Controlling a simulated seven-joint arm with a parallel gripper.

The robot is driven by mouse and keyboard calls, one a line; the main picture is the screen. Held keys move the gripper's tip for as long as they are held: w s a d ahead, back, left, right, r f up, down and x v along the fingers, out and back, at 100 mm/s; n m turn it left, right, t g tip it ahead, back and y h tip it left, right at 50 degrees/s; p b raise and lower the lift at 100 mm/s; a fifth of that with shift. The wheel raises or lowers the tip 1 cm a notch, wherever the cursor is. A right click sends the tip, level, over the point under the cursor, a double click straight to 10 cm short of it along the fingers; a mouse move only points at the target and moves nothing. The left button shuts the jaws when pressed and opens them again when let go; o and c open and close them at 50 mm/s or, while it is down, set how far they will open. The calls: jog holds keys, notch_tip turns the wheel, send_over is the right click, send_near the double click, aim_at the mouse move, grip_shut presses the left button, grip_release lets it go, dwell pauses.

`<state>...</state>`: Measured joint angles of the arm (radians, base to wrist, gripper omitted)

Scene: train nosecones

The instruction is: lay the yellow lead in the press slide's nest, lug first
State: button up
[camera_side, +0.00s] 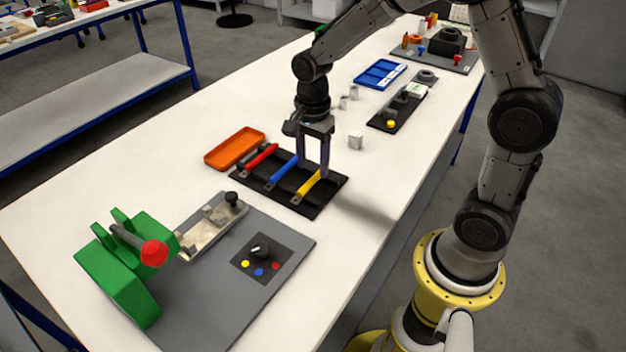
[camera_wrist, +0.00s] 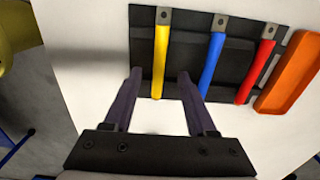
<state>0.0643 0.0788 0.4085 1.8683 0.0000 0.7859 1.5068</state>
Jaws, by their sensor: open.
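The yellow lead (camera_side: 308,186) lies in the black rack (camera_side: 328,197), the rightmost of three leads. Its grey flat lug (camera_side: 296,199) is at the end nearer the press. My gripper (camera_side: 312,171) points down over its other end, open and empty. In the wrist view the yellow lead (camera_wrist: 161,58) runs between my spread fingers (camera_wrist: 160,73), with its lug (camera_wrist: 164,16) at the top. I cannot tell the exact height of the fingertips. The press slide (camera_side: 210,228), a pale metal plate with raised blocks and a black knob, shows no lead on it.
A blue lead (camera_side: 282,172) and a red lead (camera_side: 262,157) share the rack. An orange tray (camera_side: 235,148) lies beside it. The green press (camera_side: 127,262) has a red-ended lever (camera_side: 153,253). A control panel (camera_side: 262,257) is beside the slide. A small pale block (camera_side: 355,141) stands behind my gripper.

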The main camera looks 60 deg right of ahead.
aim_at(313, 178)
jog(key=shift+f, duration=1.55)
jog(key=shift+c, duration=0.2)
grip_shut()
